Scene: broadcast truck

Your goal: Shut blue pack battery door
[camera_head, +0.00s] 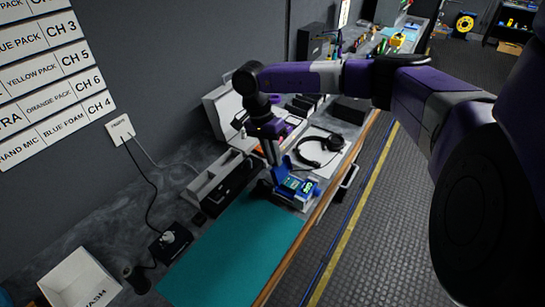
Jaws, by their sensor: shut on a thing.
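The blue pack (302,195) is a small blue box with lit greenish panels, at the right edge of the teal mat on the bench. My gripper (281,178) reaches down to it from above and behind. The jaws are shut on the blue pack or a part of it, and the pack looks tilted. The battery door cannot be made out at this size, so I cannot tell how far open it is.
A black headset (320,150) lies on a white sheet just behind the pack. A grey rack (215,180) stands to the left. The teal mat (235,250) is clear in front. A white bin (80,280) sits front left. The wooden bench edge (290,262) runs along the right.

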